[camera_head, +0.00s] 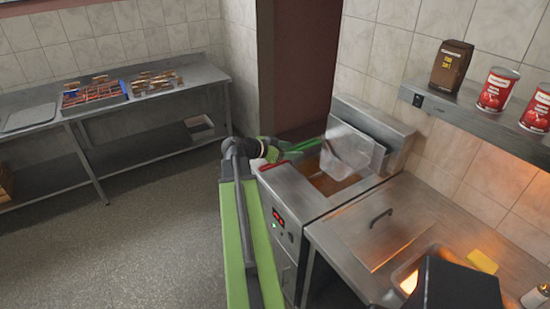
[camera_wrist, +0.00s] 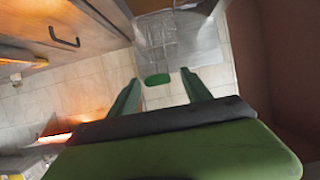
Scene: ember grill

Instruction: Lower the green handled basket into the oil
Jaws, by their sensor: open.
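The green handled basket (camera_head: 349,147) is a pale wire basket over the right part of the fryer's orange oil (camera_head: 328,184). Its green handle (camera_head: 300,148) points left toward my gripper (camera_head: 270,151). In the wrist view, the green handle end (camera_wrist: 157,80) shows between and just beyond the two fingers of my open gripper (camera_wrist: 158,92), with the wire basket (camera_wrist: 172,40) behind it. I cannot tell whether the fingers touch the handle. The basket's lower edge is too blurred to place exactly against the oil.
A red handle (camera_head: 274,165) lies at the fryer's (camera_head: 296,188) front left edge. A steel counter (camera_head: 365,235) with a lid handle adjoins it on the right, and a shelf with cans (camera_head: 497,90) hangs above. A side table (camera_head: 160,92) stands left; the floor between is clear.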

